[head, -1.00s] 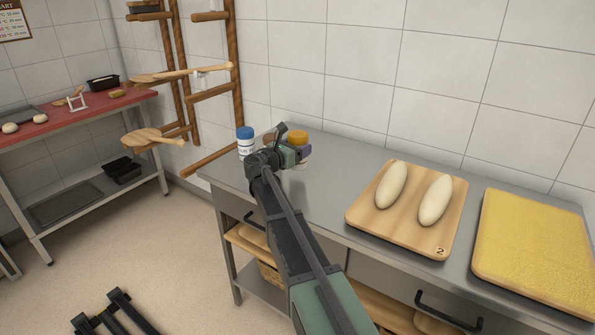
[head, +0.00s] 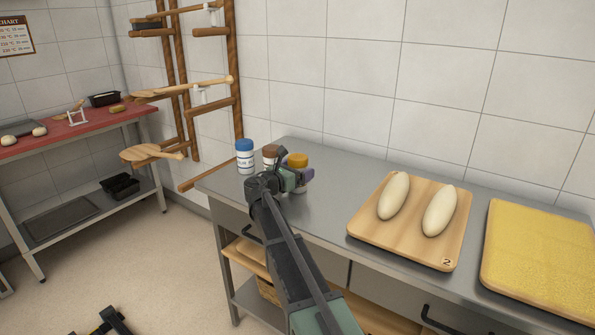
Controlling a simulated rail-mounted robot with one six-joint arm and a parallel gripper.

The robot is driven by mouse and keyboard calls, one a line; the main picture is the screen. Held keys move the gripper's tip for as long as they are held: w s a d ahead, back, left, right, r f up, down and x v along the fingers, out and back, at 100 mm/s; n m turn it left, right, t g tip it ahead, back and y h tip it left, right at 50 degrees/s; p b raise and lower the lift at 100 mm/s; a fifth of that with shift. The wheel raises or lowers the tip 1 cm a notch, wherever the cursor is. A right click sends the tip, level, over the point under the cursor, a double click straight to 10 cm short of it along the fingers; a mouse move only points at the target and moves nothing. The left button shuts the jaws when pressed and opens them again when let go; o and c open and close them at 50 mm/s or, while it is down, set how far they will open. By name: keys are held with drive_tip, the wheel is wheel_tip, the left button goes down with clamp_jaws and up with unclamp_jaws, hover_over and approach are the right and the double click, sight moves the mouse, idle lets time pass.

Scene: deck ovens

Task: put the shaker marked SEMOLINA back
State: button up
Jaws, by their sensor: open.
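Three shakers stand together at the far left end of the steel counter (head: 335,185). One is white with a blue cap (head: 244,157), one has a brown cap (head: 270,151), and one has an orange-yellow cap (head: 297,160). I cannot read SEMOLINA on any of them; the blue-capped one's label is too small to read. My gripper (head: 296,178) is open, close in front of the orange-capped shaker and hiding much of its body. I cannot tell whether the fingers are around it or touching it. The brown-capped shaker is also partly hidden by my gripper.
A wooden board (head: 408,247) with two dough loaves lies on the counter, and a yellow-covered tray (head: 540,262) is farther right. A wooden peel rack (head: 233,95) stands against the left wall beside a red-topped table (head: 75,127). The counter between shakers and board is clear.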

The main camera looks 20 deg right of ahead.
drive_tip(key=shift+r, duration=0.25)
drive_tip(key=v, duration=1.2)
drive_tip(key=shift+a+f, duration=0.1)
